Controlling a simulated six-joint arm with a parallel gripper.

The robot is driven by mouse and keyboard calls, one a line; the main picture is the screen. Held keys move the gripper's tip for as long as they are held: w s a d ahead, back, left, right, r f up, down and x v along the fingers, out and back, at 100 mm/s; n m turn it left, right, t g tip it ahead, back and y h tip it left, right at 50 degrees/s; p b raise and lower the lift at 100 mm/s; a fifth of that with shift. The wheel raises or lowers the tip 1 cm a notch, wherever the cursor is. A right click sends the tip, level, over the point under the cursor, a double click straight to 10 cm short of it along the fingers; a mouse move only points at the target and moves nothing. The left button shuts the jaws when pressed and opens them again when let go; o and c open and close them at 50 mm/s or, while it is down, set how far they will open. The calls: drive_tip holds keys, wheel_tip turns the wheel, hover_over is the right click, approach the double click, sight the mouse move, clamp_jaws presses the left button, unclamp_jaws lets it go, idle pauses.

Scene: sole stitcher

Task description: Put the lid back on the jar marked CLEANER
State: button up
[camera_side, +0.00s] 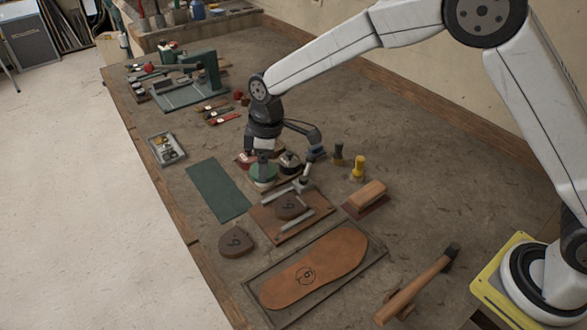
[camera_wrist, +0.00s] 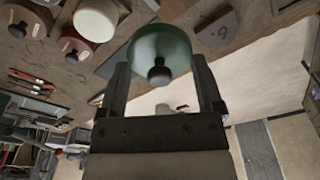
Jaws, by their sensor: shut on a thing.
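My gripper (camera_wrist: 160,68) is shut on a round green lid (camera_wrist: 150,42) with a black knob, one finger on each side of it. In the side view my gripper (camera_side: 264,163) and the green lid (camera_side: 264,172) are over the group of jars. A round white-topped jar without a visible knob (camera_wrist: 97,20) is up and left of the lid in the wrist view. A maroon jar with a black knob and pale tag (camera_wrist: 70,46) is beside it. In the side view a dark-lidded jar (camera_side: 289,161) is right of the lid. The tags are too small to read.
A wooden board with metal bars (camera_side: 272,217) lies in front of the jars. A green mat (camera_side: 218,188) is to the left. A leather sole (camera_side: 316,270) lies in a tray nearer.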

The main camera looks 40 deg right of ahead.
drive_tip(key=w+d, duration=0.1)
drive_tip(key=w, duration=0.1)
drive_tip(key=w+d, duration=0.2)
drive_tip(key=w, duration=0.1)
drive_tip(key=w+d+f, duration=0.1)
drive_tip(key=w, duration=0.2)
drive_tip(key=shift+w+d, duration=0.15)
drive_tip(key=shift+d, duration=0.25)
drive_tip(key=shift+f, duration=0.2)
drive_tip(key=shift+f, duration=2.95)
drive_tip(key=shift+f, duration=0.2)
drive_tip(key=o, duration=1)
drive_tip(key=shift+c, duration=0.2)
drive_tip(key=shift+r, duration=0.2)
wheel_tip(320, 180, up, 7)
drive_tip(key=shift+f, duration=0.2)
idle(0.5)
